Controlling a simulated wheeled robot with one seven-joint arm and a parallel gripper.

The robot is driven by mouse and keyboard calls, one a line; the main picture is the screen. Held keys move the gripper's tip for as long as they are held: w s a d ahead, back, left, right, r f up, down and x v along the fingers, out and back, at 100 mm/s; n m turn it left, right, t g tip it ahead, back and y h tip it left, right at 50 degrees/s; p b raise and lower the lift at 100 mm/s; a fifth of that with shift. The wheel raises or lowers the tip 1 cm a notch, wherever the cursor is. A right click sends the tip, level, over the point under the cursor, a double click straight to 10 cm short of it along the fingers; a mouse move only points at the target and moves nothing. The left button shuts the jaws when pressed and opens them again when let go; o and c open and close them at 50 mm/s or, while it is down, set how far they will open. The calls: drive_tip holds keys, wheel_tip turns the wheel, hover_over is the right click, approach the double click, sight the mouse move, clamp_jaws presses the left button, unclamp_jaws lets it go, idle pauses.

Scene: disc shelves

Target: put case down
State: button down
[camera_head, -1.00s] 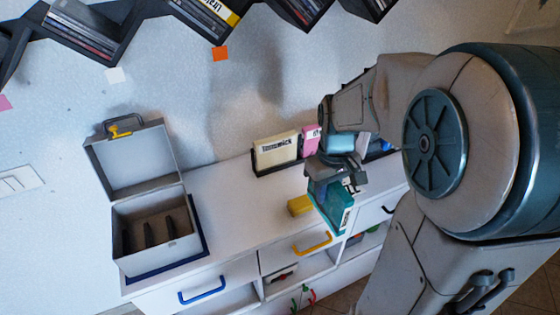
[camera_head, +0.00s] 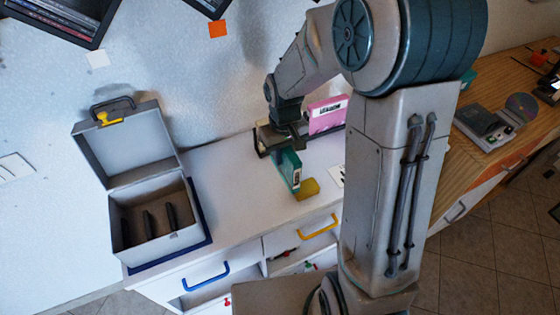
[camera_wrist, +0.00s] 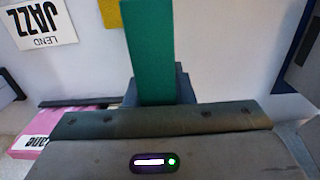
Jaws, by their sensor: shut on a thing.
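A teal-green case (camera_head: 290,169) is held upright, edge-on, over the white counter (camera_head: 225,165), just left of and behind a yellow block (camera_head: 307,188). My gripper (camera_head: 287,148) is shut on the case's upper part. In the wrist view the green case (camera_wrist: 154,50) stands out from between the fingers. I cannot tell whether its lower edge touches the counter. A pink case (camera_head: 327,114) stands behind my gripper in a dark rack; it also shows in the wrist view (camera_wrist: 70,128). The rack is mostly hidden by my gripper.
An open grey box (camera_head: 165,248) with dark dividers stands on a blue mat at the left. The counter between box and case is clear. A white card (camera_wrist: 40,25) reads "LEND JAZZ". A wooden counter (camera_head: 480,150) with a disc device is at right.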

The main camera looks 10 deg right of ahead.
drive_tip(key=shift+w+a+f, duration=0.3)
drive_tip(key=shift+a+f, duration=0.1)
drive_tip(key=shift+a, duration=0.05)
drive_tip(key=shift+f+p, duration=0.4)
drive_tip(key=shift+f, duration=1.55)
drive_tip(key=shift+f, duration=0.25)
drive_tip(key=c, duration=1.3)
unclamp_jaws()
drive_tip(key=shift+r, duration=0.1)
drive_tip(key=shift+o, duration=0.2)
drive_tip(key=shift+r, duration=0.1)
